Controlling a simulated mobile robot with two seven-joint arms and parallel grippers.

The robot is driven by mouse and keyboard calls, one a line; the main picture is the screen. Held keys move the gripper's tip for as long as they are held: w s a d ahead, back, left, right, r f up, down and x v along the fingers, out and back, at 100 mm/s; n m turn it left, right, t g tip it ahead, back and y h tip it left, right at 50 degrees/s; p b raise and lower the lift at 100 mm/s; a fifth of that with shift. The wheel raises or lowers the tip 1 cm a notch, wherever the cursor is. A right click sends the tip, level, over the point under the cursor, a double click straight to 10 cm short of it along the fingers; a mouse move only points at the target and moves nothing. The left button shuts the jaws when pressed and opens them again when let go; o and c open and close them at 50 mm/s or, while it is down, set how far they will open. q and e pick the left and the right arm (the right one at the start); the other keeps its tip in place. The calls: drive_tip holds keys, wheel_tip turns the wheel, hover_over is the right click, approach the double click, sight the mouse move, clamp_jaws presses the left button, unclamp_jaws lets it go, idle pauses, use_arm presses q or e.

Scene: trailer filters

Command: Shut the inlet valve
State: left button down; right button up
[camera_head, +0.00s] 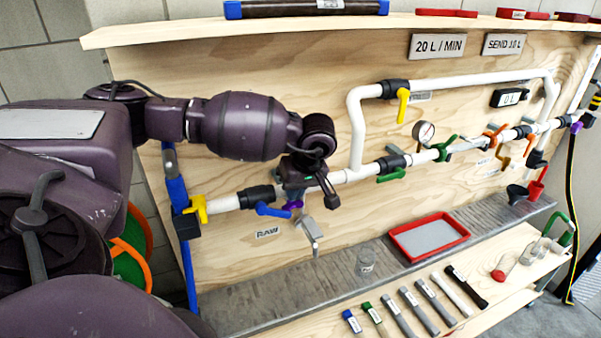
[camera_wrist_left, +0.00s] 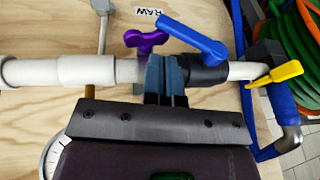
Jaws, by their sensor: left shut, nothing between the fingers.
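On the white pipe at the left are a yellow-handled valve (camera_head: 198,208), a blue-handled valve (camera_head: 270,209) and a small purple handle (camera_head: 293,204). I cannot tell by label which is the inlet valve; a RAW plate (camera_head: 267,232) is below the blue handle. In the left wrist view the blue handle (camera_wrist_left: 192,40) slants away from the pipe, and the yellow handle (camera_wrist_left: 276,77) slants too. My left gripper (camera_wrist_left: 164,76) is shut and empty at the pipe, between the blue valve's black body and the purple handle (camera_wrist_left: 147,41). My right gripper is out of view.
A pressure gauge (camera_head: 423,132), green-handled valves (camera_head: 392,171) and an upper yellow-handled valve (camera_head: 402,104) are further right. A grey bracket (camera_head: 310,235) hangs under the pipe.

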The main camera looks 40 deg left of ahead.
sight(285, 211)
use_arm(q)
drive_tip(key=shift+s+a+f+p, duration=0.2)
drive_tip(key=shift+s+f, duration=0.2)
drive_tip(key=shift+f, duration=0.35)
drive_tip(key=shift+s+a+f+p, duration=0.2)
drive_tip(key=shift+s+f, duration=0.2)
drive_tip(key=shift+f, duration=0.3)
drive_tip(key=shift+f, duration=0.1)
drive_tip(key=shift+f+b, duration=0.35)
drive_tip(key=shift+b, duration=0.7)
drive_tip(key=shift+r, duration=0.2)
drive_tip(key=shift+r+p, duration=0.4)
drive_tip(key=shift+r, duration=0.3)
